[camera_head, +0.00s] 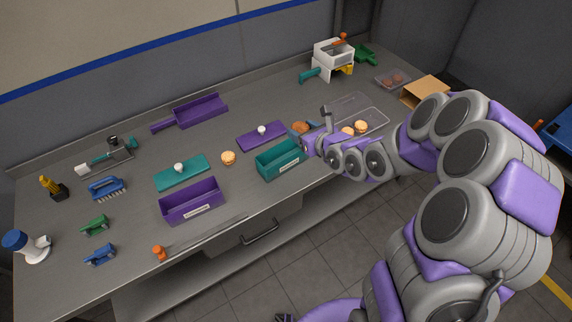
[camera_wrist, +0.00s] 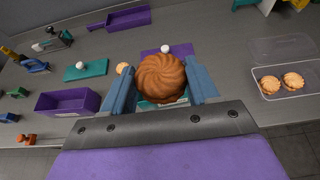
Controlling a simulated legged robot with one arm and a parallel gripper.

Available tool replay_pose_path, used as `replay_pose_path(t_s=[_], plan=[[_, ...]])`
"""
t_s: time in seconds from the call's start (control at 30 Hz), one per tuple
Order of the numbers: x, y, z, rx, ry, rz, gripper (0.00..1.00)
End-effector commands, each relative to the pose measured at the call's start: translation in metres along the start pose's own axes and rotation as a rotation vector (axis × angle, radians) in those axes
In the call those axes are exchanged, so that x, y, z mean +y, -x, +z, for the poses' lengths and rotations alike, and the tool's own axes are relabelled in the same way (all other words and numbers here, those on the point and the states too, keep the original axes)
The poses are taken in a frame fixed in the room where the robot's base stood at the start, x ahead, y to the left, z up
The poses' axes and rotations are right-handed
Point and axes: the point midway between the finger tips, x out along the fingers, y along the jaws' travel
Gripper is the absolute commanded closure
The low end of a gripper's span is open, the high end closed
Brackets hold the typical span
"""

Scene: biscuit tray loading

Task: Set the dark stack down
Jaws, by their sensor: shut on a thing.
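The dark stack (camera_wrist: 161,78) is made of brown, ridged round biscuits. My gripper (camera_wrist: 163,85) is shut on it, a blue finger on each side. In the head view the stack (camera_head: 300,128) shows as a small brown patch by my gripper (camera_head: 306,137), partly hidden by it. The held stack looks to be above the worktop, near the teal bin (camera_head: 279,165) and the purple board (camera_head: 254,141); its exact height I cannot tell. The teal bin is mostly hidden behind the stack in the wrist view.
A pale biscuit stack (camera_head: 228,158) stands between the purple board and the teal board (camera_head: 172,182). A purple bin (camera_head: 190,207) stands at the front. A clear tray (camera_head: 376,116) with pale biscuits lies on the right. A purple scoop (camera_head: 200,111) lies at the back.

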Motion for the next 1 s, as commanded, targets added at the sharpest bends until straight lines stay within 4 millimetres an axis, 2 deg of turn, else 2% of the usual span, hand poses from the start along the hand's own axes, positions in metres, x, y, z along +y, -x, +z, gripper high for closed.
replay_pose_path(t_s=[0.03,0.2,0.33,0.5,0.6,0.7,1.0], plan=[[0.018,-0.011,-0.021,0.009,0.009,0.040,0.52],[0.072,-0.031,-0.076,0.003,0.048,0.158,0.52],[0.103,-0.034,-0.109,-0.006,0.069,0.225,0.52],[0.130,-0.033,-0.134,-0.014,0.089,0.272,0.52],[0.138,-0.035,-0.140,-0.017,0.098,0.282,0.52],[0.138,-0.044,-0.139,-0.017,0.105,0.283,0.52],[0.098,-0.088,-0.128,-0.013,0.113,0.280,0.52]])
